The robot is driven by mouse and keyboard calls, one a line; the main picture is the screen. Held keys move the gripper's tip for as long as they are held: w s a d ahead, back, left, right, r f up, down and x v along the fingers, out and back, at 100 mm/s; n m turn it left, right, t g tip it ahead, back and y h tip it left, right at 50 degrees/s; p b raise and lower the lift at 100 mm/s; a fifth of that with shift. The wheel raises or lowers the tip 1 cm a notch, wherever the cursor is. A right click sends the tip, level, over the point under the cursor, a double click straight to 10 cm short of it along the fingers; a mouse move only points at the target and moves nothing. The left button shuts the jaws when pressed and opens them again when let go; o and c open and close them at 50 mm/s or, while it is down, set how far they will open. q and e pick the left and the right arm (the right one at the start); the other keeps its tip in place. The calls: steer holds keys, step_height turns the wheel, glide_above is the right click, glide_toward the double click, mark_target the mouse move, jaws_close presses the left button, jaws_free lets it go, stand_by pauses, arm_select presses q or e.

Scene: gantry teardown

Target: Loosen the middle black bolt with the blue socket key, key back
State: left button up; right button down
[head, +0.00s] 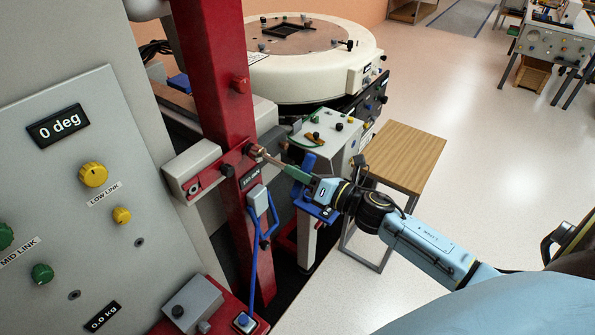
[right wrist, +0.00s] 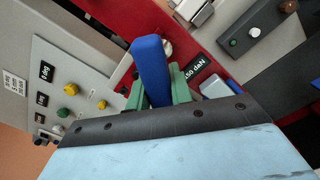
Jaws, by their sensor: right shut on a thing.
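My right gripper (head: 297,174) is shut on the blue socket key, with its green fingers on either side of the blue handle (right wrist: 150,70) in the right wrist view. In the head view, part of the blue handle (head: 308,162) stands out above the fingers. A copper-coloured shaft (head: 272,159) runs from the gripper to a dark round bolt head (head: 253,150) on the red column. The shaft's end is at or very close to that head; I cannot tell whether it is seated. The other bolts are not clearly distinguishable. My left gripper is not in view.
The red column (head: 217,75) carries a grey block (head: 192,165) beside the bolt. A blue cable (head: 252,260) hangs below. A grey control panel (head: 75,180) stands at left, a round white machine (head: 310,80) behind, a wooden table (head: 408,155) at right. Floor (head: 470,130) is open farther right.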

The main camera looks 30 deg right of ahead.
steer(key=shift+w+a, duration=0.1)
steer(key=shift+a, duration=0.05)
steer(key=m+p, duration=0.4)
steer(key=m, duration=0.4)
steer(key=shift+r, duration=0.15)
steer(key=shift+m+p, duration=0.45)
steer(key=shift+m, duration=0.25)
steer(key=shift+f+m, duration=0.25)
steer(key=shift+m, duration=0.25)
